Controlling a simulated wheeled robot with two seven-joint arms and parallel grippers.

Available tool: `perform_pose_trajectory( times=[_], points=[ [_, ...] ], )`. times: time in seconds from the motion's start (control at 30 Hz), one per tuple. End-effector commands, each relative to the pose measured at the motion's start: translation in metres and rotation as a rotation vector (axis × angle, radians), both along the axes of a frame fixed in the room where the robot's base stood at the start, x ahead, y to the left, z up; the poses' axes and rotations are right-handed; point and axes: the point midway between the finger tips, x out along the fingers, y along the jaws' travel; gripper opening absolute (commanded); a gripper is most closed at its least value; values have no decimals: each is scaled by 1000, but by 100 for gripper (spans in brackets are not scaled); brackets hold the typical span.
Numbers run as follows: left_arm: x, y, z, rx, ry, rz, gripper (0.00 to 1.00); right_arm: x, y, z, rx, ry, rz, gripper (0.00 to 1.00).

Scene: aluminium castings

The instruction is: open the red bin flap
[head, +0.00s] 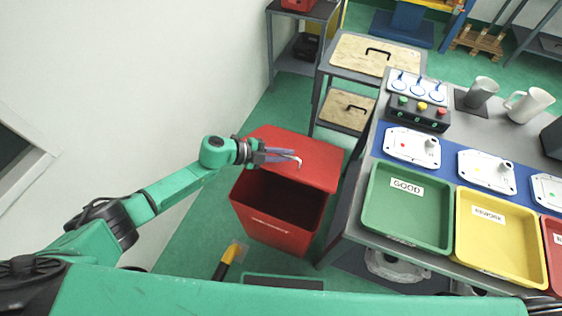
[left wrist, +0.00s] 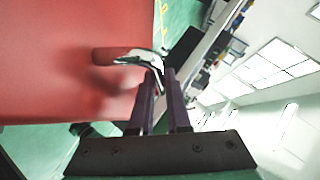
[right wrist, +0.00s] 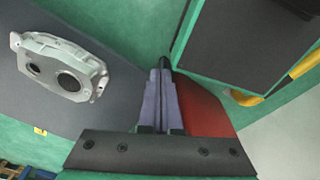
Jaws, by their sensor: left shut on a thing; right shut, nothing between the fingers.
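The red bin (head: 270,228) stands on the green floor beside the workbench. Its red flap (head: 322,165) is raised at the back, and the dark inside of the bin shows in front of it. My left gripper (head: 287,157) is shut on the flap's metal handle (head: 299,163). In the left wrist view the curved chrome handle (left wrist: 145,58) runs between the fingertips (left wrist: 165,82), beside the red flap face (left wrist: 60,60). My right gripper (right wrist: 162,80) is shut and empty. A red surface (right wrist: 205,112), likely the bin, shows beside its fingers.
The grey workbench (head: 345,212) right of the bin holds a green GOOD tray (head: 400,225), a yellow REWORK tray (head: 490,255) and white plates. A grey casting (right wrist: 65,68) shows in the right wrist view. A pale wall stands on the left.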

Motion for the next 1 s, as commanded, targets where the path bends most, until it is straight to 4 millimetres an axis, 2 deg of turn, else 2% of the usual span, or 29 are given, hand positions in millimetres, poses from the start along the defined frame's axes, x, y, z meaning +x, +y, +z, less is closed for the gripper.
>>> perform_pose_trajectory(
  times=[0.1, 0.53, 0.63, 0.67, 0.77, 0.87, 0.9, 0.97, 1.0],
  points=[
    [5, -1, 6, 0, -4, 3, 0, 0, 0, 3, 0, 0, 0, 0],
    [6, -1, 6, -1, -4, 2, 0, 0, -2, 3, -3, -1, 4, 0],
    [6, -1, 6, 0, -4, 2, 0, 3, 3, 5, -17, 6, 103, 0],
    [6, -1, 6, 0, -4, 2, 0, 4, 6, 6, -27, 11, 168, 0],
    [6, -1, 6, 0, -4, 2, 0, 14, 25, 17, -93, 27, 518, 0],
    [6, -1, 6, -1, -3, 2, 0, 34, 51, 39, -231, 34, 990, 0],
    [6, -1, 6, -1, -3, 2, 0, 44, 63, 53, -307, 31, 1177, 0],
    [6, -1, 6, -1, -3, 2, 0, 63, 83, 77, -442, 23, 1436, 0],
    [6, -1, 6, -1, -3, 2, 0, 75, 98, 97, -545, 15, 1593, 0]
  ],
)
